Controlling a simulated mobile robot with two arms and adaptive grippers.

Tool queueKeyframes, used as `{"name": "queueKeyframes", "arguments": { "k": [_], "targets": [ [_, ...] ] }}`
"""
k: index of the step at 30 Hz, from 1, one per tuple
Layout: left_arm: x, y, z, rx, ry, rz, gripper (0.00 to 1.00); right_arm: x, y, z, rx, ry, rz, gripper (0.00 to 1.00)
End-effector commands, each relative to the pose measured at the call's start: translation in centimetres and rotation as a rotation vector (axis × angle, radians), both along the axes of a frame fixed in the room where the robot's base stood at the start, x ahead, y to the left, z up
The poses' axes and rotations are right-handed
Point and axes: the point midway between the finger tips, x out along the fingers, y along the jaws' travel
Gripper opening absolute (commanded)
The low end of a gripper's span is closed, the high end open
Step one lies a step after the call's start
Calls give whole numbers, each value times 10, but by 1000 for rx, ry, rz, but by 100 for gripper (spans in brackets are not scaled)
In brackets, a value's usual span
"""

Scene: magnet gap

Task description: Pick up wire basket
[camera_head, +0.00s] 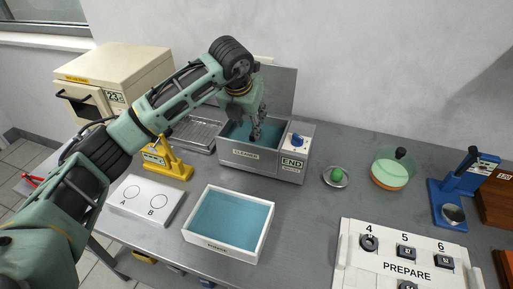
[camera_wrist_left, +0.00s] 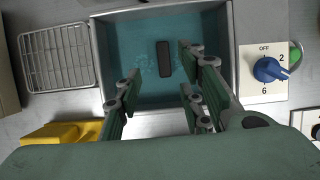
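The cleaner (camera_head: 252,158) is an open steel tank with teal liquid, END on its front and a blue knob. My left gripper (camera_head: 256,132) points down over the tank. In the left wrist view my left gripper (camera_wrist_left: 158,85) is open, its fingers apart with nothing between them. Inside the tank, a dark bar (camera_wrist_left: 163,58) shows beyond the fingers, with a faint mesh pattern around it. This may be the wire basket and its handle; most of it is unclear under the liquid. My right gripper is not in view.
A wire rack (camera_head: 194,134) lies left of the cleaner, beside a yellow stand (camera_head: 172,163). In front are a white tray (camera_head: 188,238) with teal content and a white A/B block (camera_head: 146,203). A green ball (camera_head: 338,174) in a dish and a PREPARE board (camera_head: 375,270) are at right.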

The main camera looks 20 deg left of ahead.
Motion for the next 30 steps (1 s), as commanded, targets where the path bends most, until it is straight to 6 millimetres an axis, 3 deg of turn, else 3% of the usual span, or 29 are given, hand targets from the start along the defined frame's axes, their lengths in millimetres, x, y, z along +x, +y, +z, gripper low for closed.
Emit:
{"name": "queueKeyframes", "arguments": {
  "k": [13, 18, 26, 30],
  "targets": [
    [23, -8, -46, 0, 5, -1, 36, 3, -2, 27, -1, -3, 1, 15],
    [31, -7, -65, -1, 1, -1, 36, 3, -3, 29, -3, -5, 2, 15],
    [32, -7, -68, 1, 0, -2, 36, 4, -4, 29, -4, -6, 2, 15],
    [32, -7, -68, -1, 0, -1, 24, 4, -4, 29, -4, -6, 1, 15]
  ]
}}
